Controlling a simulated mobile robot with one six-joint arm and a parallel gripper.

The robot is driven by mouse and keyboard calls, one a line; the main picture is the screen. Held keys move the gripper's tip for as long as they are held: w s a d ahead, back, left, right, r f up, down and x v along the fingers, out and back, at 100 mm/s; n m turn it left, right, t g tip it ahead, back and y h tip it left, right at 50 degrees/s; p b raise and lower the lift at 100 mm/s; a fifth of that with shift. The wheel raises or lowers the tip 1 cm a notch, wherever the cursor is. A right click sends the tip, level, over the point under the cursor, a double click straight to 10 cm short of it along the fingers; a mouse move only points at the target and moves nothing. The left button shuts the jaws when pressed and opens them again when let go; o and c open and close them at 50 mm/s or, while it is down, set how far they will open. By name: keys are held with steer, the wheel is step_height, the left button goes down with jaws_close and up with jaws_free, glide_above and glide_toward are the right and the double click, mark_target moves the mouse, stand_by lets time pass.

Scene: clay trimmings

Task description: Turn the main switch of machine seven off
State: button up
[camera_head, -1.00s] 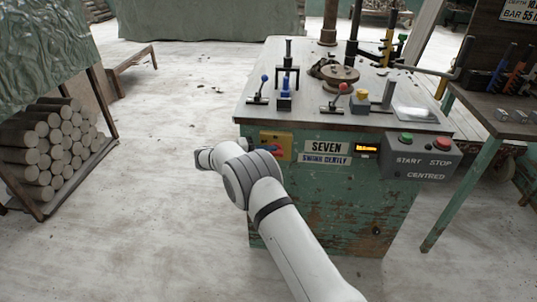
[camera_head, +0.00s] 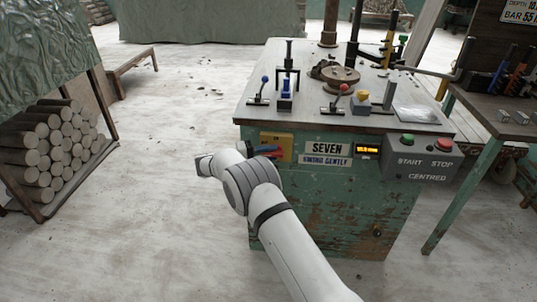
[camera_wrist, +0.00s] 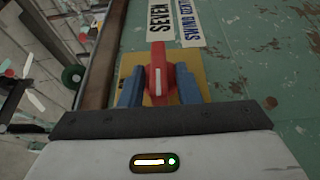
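Machine seven (camera_head: 330,195) is a worn green cabinet with a grey top and a SEVEN label (camera_head: 326,149). Its main switch (camera_wrist: 158,72) is a red handle with a white line, on a yellow plate (camera_wrist: 130,64). In the head view the yellow plate (camera_head: 285,140) is partly hidden by my wrist. The handle lies level, pointing toward the label. My gripper (camera_wrist: 160,88) has its blue fingers on both sides of the handle and appears shut on it. In the head view my gripper (camera_head: 265,151) is at the plate. An amber display (camera_head: 368,150) is lit.
A grey START/STOP box (camera_head: 423,160) with green and red buttons sits at the machine's right corner. Levers (camera_head: 264,88) stand on its top. A side table (camera_head: 490,118) is at right, stacked clay rolls (camera_head: 50,150) at left.

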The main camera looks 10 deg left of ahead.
steer(key=shift+o, duration=0.5)
steer(key=shift+a, duration=0.1)
steer(key=v, duration=0.7)
steer(key=shift+a+p, duration=0.3)
steer(key=shift+p, duration=0.05)
steer(key=shift+s, duration=0.1)
